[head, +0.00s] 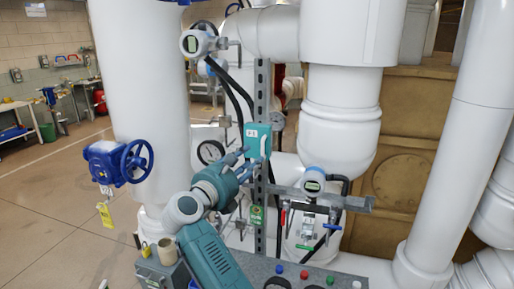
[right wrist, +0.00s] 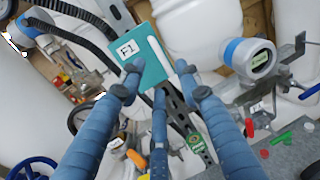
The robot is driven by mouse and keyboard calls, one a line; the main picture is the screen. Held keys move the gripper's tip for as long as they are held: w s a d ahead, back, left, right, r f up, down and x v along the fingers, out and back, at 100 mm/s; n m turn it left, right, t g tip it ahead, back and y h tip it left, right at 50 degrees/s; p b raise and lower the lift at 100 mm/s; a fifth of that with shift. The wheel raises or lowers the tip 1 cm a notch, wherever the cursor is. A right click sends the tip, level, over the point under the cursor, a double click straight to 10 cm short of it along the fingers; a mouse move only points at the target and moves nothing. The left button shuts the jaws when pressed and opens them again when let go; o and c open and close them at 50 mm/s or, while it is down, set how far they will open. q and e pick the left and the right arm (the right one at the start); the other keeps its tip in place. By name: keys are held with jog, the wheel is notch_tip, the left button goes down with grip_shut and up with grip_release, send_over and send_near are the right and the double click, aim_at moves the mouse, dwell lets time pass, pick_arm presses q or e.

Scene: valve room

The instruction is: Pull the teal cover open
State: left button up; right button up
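The teal cover (head: 257,136) is a small upright box front with a white label, mounted on a grey perforated post. It looks closed. A pale handle runs along its right side. The cover also shows at the upper middle of the right wrist view (right wrist: 147,62), tilted. My right gripper (head: 243,162) is just in front of the cover, at its lower left in the head view. In the right wrist view its blue fingers (right wrist: 162,87) are spread, with nothing between them, pointing at the cover's lower part. Contact with the handle cannot be made out. My left gripper is not in view.
A blue valve wheel (head: 136,161) sits left on a thick white pipe. A gauge with a display (head: 312,180) and small levers are right of the post. A grey console (head: 290,270) with coloured buttons is below. Open floor lies at the left.

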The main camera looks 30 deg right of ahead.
aim_at(258, 153)
jog(key=p+x, duration=0.2)
jog(key=x, duration=0.3)
jog(key=shift+w+d, duration=0.2)
jog(key=shift+d, duration=0.05)
grip_shut()
